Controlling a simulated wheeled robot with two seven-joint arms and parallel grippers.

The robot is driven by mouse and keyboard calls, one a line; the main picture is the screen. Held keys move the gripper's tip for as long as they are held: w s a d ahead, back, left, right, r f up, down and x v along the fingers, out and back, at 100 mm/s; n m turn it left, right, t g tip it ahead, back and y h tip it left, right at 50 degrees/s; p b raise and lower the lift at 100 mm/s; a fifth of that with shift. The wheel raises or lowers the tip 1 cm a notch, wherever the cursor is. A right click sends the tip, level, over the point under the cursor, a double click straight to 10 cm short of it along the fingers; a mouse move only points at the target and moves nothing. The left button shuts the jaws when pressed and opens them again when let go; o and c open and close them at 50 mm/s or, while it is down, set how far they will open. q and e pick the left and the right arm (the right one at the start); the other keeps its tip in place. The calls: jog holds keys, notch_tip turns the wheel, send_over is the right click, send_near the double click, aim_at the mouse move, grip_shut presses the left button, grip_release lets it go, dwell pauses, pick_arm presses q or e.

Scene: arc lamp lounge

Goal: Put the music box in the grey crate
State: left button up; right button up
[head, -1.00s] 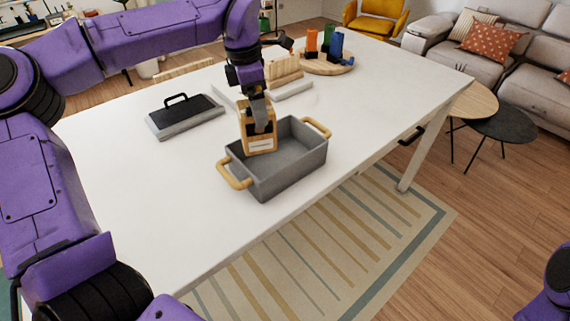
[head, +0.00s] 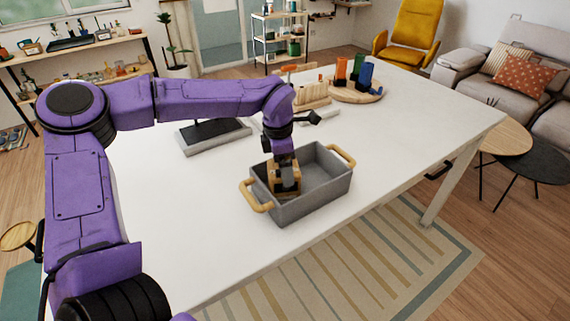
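The grey crate (head: 318,192) with two wooden handles stands on the white table. The music box (head: 283,187), a wooden block with a dark top, is inside the crate's left end, its lower part hidden by the crate wall. I cannot tell whether it touches the crate floor. My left gripper (head: 284,165) points down from above with its fingers at the music box and appears shut on it. My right gripper is out of view.
A grey stand with a dark panel (head: 212,132) lies behind the crate. A wooden rack (head: 312,97) and a round board (head: 357,94) with coloured cylinders stand further back. The table (head: 170,235) is clear at front left.

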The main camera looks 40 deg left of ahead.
pick_arm(q)
jog(key=shift+f, duration=0.1)
jog(key=o, duration=1.7)
jog(key=r, duration=0.8)
jog(key=s+a+r+b, duration=0.1)
jog(key=r, duration=0.3)
jog(key=shift+r, duration=0.1)
